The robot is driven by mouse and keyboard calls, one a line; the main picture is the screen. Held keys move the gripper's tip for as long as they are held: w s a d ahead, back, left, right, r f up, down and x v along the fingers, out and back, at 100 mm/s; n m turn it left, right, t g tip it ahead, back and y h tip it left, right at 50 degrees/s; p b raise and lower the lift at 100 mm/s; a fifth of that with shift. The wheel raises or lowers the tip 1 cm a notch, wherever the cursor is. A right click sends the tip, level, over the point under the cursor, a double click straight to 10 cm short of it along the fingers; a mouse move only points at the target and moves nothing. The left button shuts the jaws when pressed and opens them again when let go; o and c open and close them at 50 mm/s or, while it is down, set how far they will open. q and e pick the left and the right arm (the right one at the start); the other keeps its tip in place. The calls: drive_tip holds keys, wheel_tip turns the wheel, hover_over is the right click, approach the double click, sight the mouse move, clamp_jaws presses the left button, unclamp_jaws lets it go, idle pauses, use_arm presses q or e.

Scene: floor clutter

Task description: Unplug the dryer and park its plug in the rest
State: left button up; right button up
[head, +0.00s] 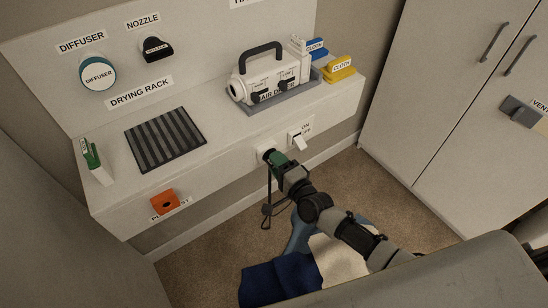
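The air dryer (262,82), white with a black handle, lies in a grey tray (284,104) on the shelf. The black plug (267,154) is at the white wall socket (262,159) on the shelf's front face. Its dark cable (269,188) hangs down to the floor. My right gripper (275,159) is at the plug, its green-tipped end touching or very near it; whether its fingers are closed is too small to tell. The orange plug rest (165,201), with a dark hole, is on the front face farther left. My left gripper is not in view.
An on/off switch (299,141) sits just right of the socket. The shelf holds a striped drying rack (166,139), a green-and-white item (93,160) and blue and yellow cloths (339,70). Blue and cream fabric (285,277) lies below my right arm. White cabinets (440,90) stand at right.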

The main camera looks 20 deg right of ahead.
drive_tip(key=shift+c, duration=0.4)
clamp_jaws()
drive_tip(key=shift+s+d, duration=0.3)
drive_tip(key=shift+s, duration=0.35)
drive_tip(key=shift+p+v, duration=0.45)
drive_tip(key=shift+v, duration=0.75)
drive_tip(key=shift+a, duration=0.1)
